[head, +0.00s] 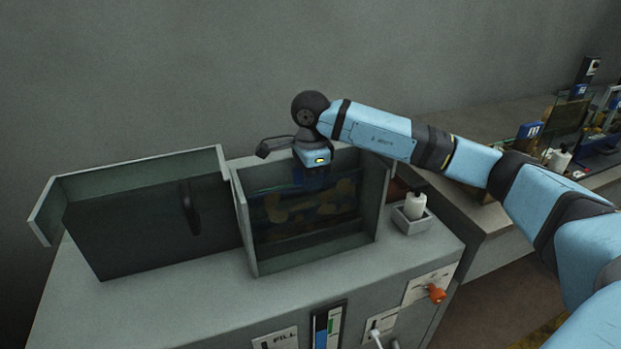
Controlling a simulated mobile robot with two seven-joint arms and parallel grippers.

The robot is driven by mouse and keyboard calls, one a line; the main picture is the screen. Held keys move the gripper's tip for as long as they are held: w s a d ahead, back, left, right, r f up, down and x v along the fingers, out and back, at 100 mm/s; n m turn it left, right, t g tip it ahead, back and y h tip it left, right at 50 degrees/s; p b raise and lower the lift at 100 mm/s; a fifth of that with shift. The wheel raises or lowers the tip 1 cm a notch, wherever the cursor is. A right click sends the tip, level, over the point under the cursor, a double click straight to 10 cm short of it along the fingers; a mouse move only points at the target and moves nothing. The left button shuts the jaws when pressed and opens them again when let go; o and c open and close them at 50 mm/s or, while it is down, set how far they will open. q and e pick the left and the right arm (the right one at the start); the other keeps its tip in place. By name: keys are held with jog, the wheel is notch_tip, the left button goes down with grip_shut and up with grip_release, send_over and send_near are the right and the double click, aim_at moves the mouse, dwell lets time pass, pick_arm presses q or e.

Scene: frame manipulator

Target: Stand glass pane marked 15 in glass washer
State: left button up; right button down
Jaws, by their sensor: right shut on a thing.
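The glass washer (243,223) is a grey box with an open top compartment, in the middle of the head view. A dark see-through glass pane (310,212) with dull yellow patches is upright inside the compartment. A blue tag shows at its top, but I cannot read a number on it. My right gripper (313,172) points down at the pane's top edge and is shut on the pane. The fingertips are mostly hidden in shadow. I cannot tell whether the pane's lower edge touches the washer floor. My left gripper is not in view.
A dark panel with a handle (188,207) and pale rims stands left of the compartment. A white bottle (415,206) sits in a small holder to the right. Controls, including an orange knob (436,293), line the front. More glass and blue-tagged items stand on the right bench.

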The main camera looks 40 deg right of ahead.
jog(key=c, duration=1)
grip_release()
jog(key=shift+o, duration=0.2)
jog(key=shift+r, duration=0.2)
notch_tip(320, 180, up, 13)
jog(key=shift+r+p, duration=0.2)
jog(key=shift+p, duration=0.15)
jog(key=shift+s+f, duration=0.1)
